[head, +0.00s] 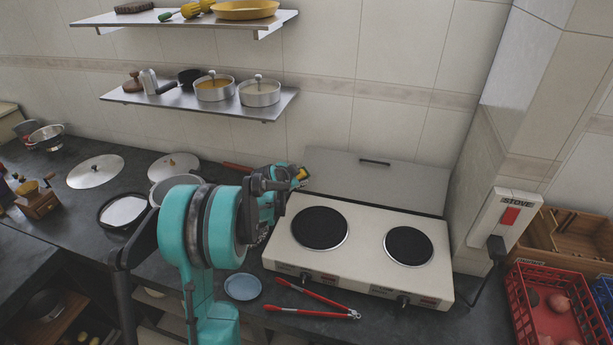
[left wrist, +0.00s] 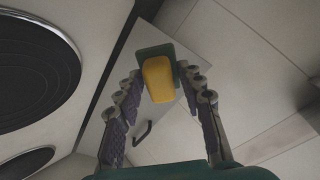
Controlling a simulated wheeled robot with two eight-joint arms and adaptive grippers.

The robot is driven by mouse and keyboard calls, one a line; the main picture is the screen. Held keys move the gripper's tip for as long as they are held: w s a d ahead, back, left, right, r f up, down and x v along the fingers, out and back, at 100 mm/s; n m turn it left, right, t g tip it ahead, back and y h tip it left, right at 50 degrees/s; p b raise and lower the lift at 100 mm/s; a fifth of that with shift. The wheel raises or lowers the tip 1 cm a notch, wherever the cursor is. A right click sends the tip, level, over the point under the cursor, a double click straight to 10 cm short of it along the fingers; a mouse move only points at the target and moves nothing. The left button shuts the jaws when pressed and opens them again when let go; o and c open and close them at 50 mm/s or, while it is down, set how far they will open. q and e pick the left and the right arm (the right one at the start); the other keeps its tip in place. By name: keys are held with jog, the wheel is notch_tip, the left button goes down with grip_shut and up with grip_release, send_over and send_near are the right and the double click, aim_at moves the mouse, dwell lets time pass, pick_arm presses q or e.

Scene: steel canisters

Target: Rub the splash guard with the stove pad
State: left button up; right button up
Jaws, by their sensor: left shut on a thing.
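The splash guard (head: 400,182) is a grey upright panel with a dark handle, standing behind the stove against the tiled wall. It also shows in the left wrist view (left wrist: 165,132). My left gripper (head: 292,178) is at the left end of the splash guard, above the stove's back left corner. It is shut on the stove pad, a yellow block with a green layer, seen between the fingertips in the left wrist view (left wrist: 158,80). In the head view only a small yellow part of the pad (head: 302,174) shows. I cannot tell whether the pad touches the guard. My right gripper is not in view.
The white stove (head: 365,237) has two black hotplates. Red tongs (head: 308,303) and a blue dish (head: 242,287) lie before it. Pans and lids (head: 96,171) fill the left counter. A lower shelf (head: 200,98) with pots hangs above. A red crate (head: 540,305) is at right.

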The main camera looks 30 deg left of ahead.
aim_at(316, 178)
pick_arm(q)
jog(key=b+x, duration=0.2)
jog(key=x, duration=0.2)
jog(key=shift+s+a+f, duration=0.1)
jog(key=shift+f, duration=0.2)
jog(key=shift+b+x, duration=0.35)
jog(key=shift+x, duration=0.65)
jog(key=shift+b+x, duration=0.45)
jog(key=shift+x, duration=0.5)
jog(key=shift+s+a, duration=0.1)
jog(key=shift+a, duration=0.05)
jog(key=shift+w+d, duration=0.2)
jog(key=shift+d, duration=0.75)
jog(key=shift+w+d, duration=0.2)
jog(key=shift+d, duration=0.7)
jog(key=shift+w+f, duration=0.1)
jog(key=shift+s+a, duration=0.2)
jog(key=shift+a, duration=0.75)
jog(key=shift+s+a, duration=0.25)
jog(key=shift+a, duration=0.7)
